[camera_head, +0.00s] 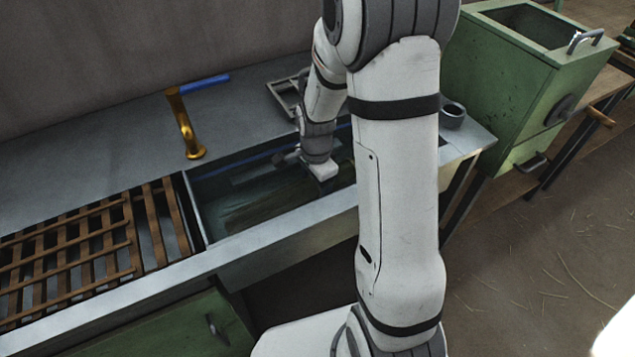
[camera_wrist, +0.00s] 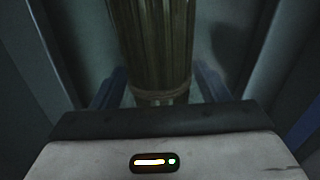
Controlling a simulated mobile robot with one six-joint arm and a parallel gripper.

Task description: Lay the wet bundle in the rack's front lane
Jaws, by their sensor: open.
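The wet bundle (camera_head: 270,203), a dark brownish-green sheaf, lies low in the water-filled sink trough (camera_head: 203,218) in the head view. In the wrist view the bundle (camera_wrist: 155,45) runs up the middle with a pale tie band (camera_wrist: 160,94) near my gripper (camera_wrist: 160,90). My gripper is open, one finger on each side of the bundle. My gripper (camera_head: 325,180) is down inside the trough in the head view, its fingertips not clear. The slatted brown rack (camera_head: 130,235) stands left of the trough; its lanes look empty.
A gold tap (camera_head: 185,125) with a blue handle stands behind the trough. A grey metal frame (camera_head: 285,98) lies on the back counter. A dark ring-shaped cup (camera_head: 453,115) sits at the counter's right end, near a green cabinet (camera_head: 500,90). The trough walls stand close around my gripper.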

